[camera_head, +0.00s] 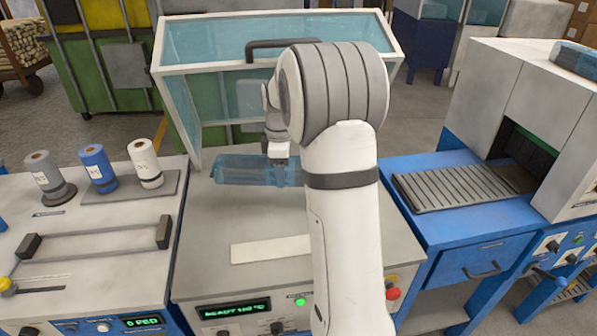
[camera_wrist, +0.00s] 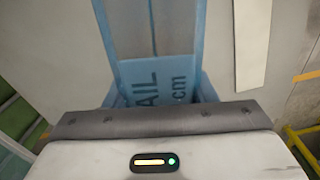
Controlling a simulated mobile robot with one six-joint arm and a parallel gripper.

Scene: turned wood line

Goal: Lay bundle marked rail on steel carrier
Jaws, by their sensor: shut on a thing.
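A long bundle in clear blue film (camera_head: 240,170) is at the back of the middle machine's grey top, under its raised lid. In the wrist view the blue bundle (camera_wrist: 150,40) carries dark print reading "AIL" and "cm"; the first letter is not visible. My gripper (camera_head: 283,172) is shut on the bundle near its right part; my arm hides some of it. I cannot tell whether the bundle touches the top. A dark grey slatted metal bed (camera_head: 465,190), which looks like the steel carrier, lies empty on the blue bench at the right.
The raised clear lid (camera_head: 225,45) with its white frame stands behind the bundle. A tunnel machine (camera_head: 535,95) stands behind the slatted bed. Three spools, one of them blue (camera_head: 97,165), stand on the left bench. A pale strip (camera_head: 271,249) lies on the middle top.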

